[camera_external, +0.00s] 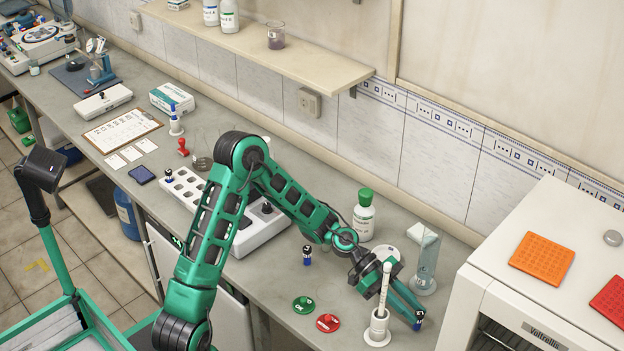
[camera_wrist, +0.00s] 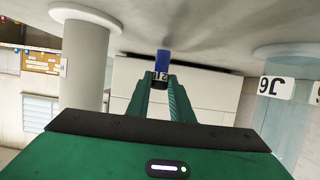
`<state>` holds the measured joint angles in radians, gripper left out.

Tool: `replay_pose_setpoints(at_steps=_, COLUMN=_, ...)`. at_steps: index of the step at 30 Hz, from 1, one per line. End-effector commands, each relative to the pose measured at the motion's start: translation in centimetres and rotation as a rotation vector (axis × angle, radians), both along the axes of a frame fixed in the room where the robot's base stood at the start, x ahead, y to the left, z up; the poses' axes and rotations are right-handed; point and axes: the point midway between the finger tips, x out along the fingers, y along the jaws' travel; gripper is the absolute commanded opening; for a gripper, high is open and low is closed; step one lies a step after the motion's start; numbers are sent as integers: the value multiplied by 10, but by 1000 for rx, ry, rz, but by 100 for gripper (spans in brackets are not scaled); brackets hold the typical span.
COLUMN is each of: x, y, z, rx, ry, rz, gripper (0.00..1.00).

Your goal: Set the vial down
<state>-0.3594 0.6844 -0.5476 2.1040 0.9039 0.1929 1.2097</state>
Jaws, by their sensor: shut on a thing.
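My gripper (camera_external: 415,308) is at the right end of the bench, pointing down and to the right. Its fingers are closed on a small vial (camera_external: 419,319) with a blue part and a dark band. A similar vial (camera_external: 307,255) stands upright on the bench to the left.
A white stand with a tall rod (camera_external: 377,332) is close left of my gripper. A glass cylinder (camera_external: 426,265) stands behind it and a white bottle with green cap (camera_external: 363,217) farther back. A white cabinet (camera_external: 540,280) bounds the right. Bare bench lies around the discs.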

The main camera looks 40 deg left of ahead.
Motion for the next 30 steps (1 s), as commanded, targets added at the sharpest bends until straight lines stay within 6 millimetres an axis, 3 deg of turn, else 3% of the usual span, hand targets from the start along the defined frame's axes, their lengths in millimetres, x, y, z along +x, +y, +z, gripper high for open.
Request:
replay_pose_setpoints(at_steps=11, x=0, y=0, z=-7, rx=-1, ry=0, rz=0, gripper=0)
replay_pose_setpoints(at_steps=12, x=0, y=0, z=-8, rx=0, ry=-1, rz=0, gripper=25)
replay_pose_setpoints(at_steps=14, x=0, y=0, z=-7, rx=0, ry=-1, rz=0, gripper=39)
replay_pose_setpoints(at_steps=24, x=0, y=0, z=-5, rx=0, ry=-1, rz=0, gripper=39)
replay_pose_setpoints(at_steps=30, x=1, y=22, z=2, rx=0, ry=-1, rz=4, gripper=39)
